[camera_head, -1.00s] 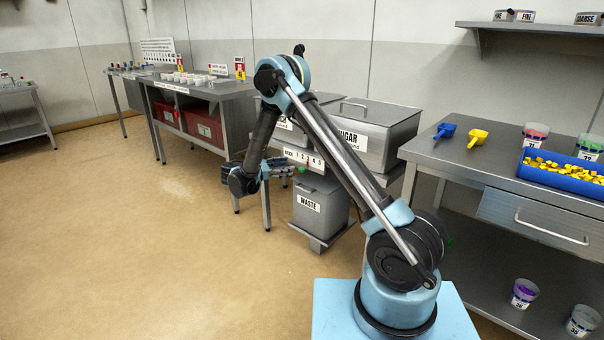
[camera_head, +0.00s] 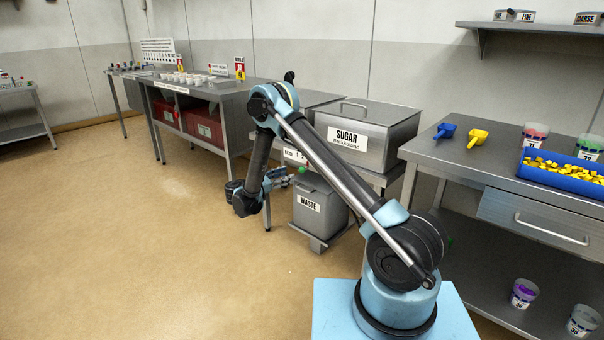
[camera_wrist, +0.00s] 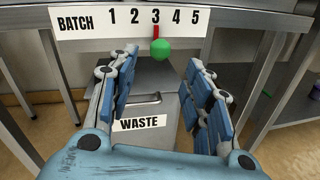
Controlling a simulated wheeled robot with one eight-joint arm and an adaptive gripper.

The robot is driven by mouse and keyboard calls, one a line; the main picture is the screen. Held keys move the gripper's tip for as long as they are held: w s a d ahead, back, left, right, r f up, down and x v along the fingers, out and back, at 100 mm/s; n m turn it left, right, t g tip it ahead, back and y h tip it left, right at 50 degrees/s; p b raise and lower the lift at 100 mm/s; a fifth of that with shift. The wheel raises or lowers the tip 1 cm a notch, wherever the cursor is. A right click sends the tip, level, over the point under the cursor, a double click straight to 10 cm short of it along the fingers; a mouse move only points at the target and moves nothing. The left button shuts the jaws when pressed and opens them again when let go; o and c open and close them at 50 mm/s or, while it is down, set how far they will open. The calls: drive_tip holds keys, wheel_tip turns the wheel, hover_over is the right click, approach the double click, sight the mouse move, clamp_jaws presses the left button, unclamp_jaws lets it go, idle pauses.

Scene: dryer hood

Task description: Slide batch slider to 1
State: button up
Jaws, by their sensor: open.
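The batch slider (camera_wrist: 160,48) is a green ball knob on a short red stem. In the wrist view its stem stands under the 3 on the white batch scale (camera_wrist: 130,20), which reads 1 to 5. In the head view the scale is partly hidden by my arm, and the knob (camera_head: 301,170) shows just right of my gripper (camera_head: 279,179). In the wrist view my gripper (camera_wrist: 160,60) is open and empty. Its blue padded fingers stand wide apart, one on each side of the knob in the picture. Neither appears to touch it.
The grey waste bin (camera_head: 320,208) stands below the scale. A sugar bin (camera_head: 385,142) sits on the stand above. A metal table (camera_head: 430,155) with scoops is to the right. A table leg (camera_wrist: 275,85) rises right of my gripper in the wrist view. Open floor lies left.

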sight(302, 170)
drive_tip(key=x, duration=1)
clamp_jaws()
drive_tip(key=shift+a, duration=0.1)
